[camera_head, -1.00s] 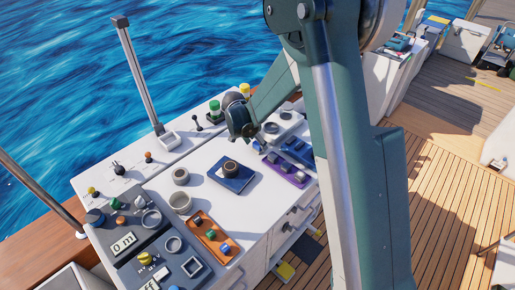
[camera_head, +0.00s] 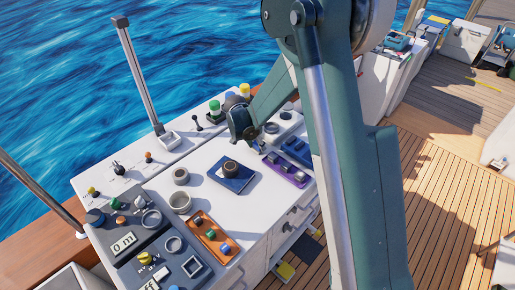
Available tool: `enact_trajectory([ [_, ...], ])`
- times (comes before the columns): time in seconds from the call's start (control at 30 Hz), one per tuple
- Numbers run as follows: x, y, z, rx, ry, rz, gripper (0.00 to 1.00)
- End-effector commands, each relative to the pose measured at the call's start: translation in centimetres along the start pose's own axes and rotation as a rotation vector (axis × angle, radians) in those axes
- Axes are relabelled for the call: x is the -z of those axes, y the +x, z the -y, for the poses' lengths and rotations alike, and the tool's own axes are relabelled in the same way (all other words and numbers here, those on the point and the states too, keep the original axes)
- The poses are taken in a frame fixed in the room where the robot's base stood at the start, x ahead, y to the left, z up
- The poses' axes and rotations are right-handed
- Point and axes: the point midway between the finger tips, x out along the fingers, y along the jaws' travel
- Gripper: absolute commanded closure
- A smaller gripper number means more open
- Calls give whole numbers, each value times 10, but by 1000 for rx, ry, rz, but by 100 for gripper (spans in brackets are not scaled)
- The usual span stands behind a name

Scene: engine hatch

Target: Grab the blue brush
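My gripper (camera_head: 254,140) hangs low over the far right part of the white counter, at the end of my green arm. It is small and seen from behind, and I cannot tell whether its fingers are open or shut. I cannot pick out a blue brush for certain. My arm may hide other things.
The white counter (camera_head: 210,158) has bare room left of the book. A purple tray (camera_head: 284,171), a ring-topped grey block (camera_head: 277,128), an orange tray (camera_head: 210,236), and cups (camera_head: 180,202) stand around. A post (camera_head: 139,75) rises at the back edge, with water beyond.

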Motion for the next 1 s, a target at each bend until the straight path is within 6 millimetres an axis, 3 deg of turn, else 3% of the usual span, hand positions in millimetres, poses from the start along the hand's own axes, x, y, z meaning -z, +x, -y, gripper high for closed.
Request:
enact_trajectory([
  [0.1,0,0,0,0,0,0,82],
  [0.57,2,-6,0,0,0,0,82],
  [1.0,21,-51,0,0,0,0,82],
])
